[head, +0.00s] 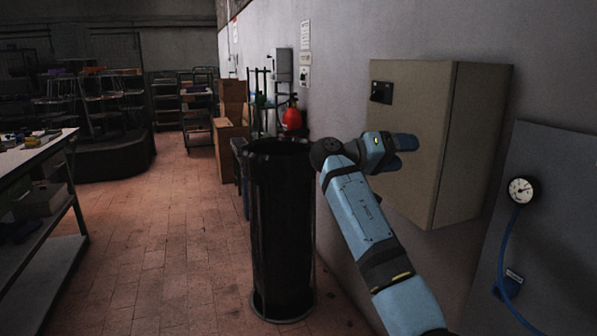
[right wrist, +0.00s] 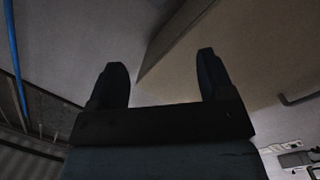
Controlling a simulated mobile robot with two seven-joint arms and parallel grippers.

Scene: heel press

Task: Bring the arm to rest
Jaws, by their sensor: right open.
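My right arm (head: 365,215) comes in from the lower right in the head view, raised and bent at its far end. My right gripper (head: 410,143) points to the right there, in front of the beige wall cabinet. In the right wrist view its two dark fingers (right wrist: 162,82) stand well apart with nothing between them. The gripper is open and empty. The cabinet's underside or side and the wall show behind the fingers. I cannot tell the exact gap to the cabinet. My left gripper is not in view.
A black bin (head: 280,225) stands on the tiled floor left of my arm. The beige cabinet (head: 415,95) juts from the wall. A grey panel with a gauge (head: 521,190) and blue hose is at right. A workbench (head: 35,160) stands left; the floor between is clear.

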